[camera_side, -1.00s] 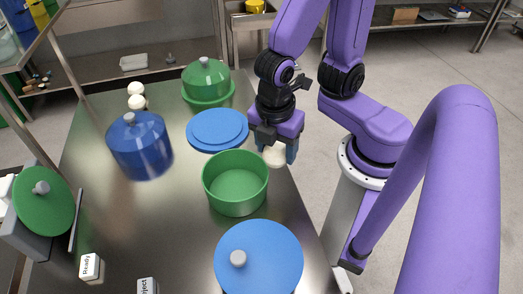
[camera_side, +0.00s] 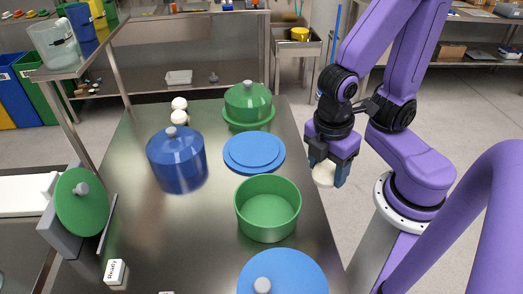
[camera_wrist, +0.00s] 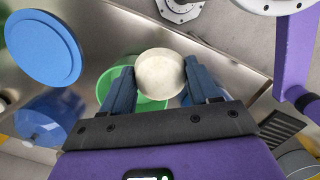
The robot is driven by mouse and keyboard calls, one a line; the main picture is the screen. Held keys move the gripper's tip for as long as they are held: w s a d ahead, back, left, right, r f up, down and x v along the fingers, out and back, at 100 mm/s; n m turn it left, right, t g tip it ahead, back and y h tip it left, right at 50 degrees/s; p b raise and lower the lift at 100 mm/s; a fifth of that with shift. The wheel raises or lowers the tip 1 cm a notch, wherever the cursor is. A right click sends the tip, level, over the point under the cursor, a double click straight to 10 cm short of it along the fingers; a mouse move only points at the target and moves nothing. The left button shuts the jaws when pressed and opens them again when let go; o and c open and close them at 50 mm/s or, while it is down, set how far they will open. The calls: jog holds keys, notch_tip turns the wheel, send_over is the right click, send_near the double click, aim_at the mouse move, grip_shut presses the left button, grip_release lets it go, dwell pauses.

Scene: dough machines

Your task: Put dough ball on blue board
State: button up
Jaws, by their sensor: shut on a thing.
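My gripper (camera_side: 326,177) is shut on a pale, round dough ball (camera_side: 323,174). It holds the ball in the air just off the table's right edge in the side view. In the wrist view, the dough ball (camera_wrist: 160,73) sits between the two blue-grey fingers. The blue board (camera_side: 254,152), a flat round disc in two layers, lies on the table to the left of my gripper, with nothing on it. It also shows at the upper left of the wrist view (camera_wrist: 42,48).
An open green pot (camera_side: 267,215) stands in front of the board. A dark blue lidded dome (camera_side: 177,158) is left of it, with white balls (camera_side: 179,111) behind. A green lidded pot (camera_side: 248,105) stands at the back; a blue lid (camera_side: 290,272) is at the front.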

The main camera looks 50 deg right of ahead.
jog(key=w+d+m, duration=0.2)
jog(key=w+m, duration=0.5)
jog(key=shift+w+d+r+m+g+y, duration=0.25)
jog(key=shift+w+d+m+g+y, duration=0.05)
jog(key=shift+m+g, duration=0.1)
jog(key=w+d+m, duration=0.2)
jog(key=m, duration=0.1)
jog(key=w+d+m, duration=0.3)
jog(key=shift+r+m+y, duration=0.2)
jog(key=shift+m+y, duration=0.1)
jog(key=shift+m, duration=0.8)
jog(key=w+f, duration=0.3)
jog(key=w, duration=0.1)
jog(key=w+d+f, duration=0.1)
jog(key=w+f, duration=0.2)
jog(key=w, duration=0.2)
jog(key=w+f, duration=0.3)
jog(key=w, duration=0.2)
jog(key=shift+w+d+f, duration=0.1)
jog(key=shift+w+d, duration=0.05)
jog(key=shift+d, duration=0.15)
jog(key=shift+w+f, duration=0.15)
jog(key=shift+f, duration=0.05)
jog(key=shift+w+f, duration=0.15)
jog(key=shift+f, duration=1.55)
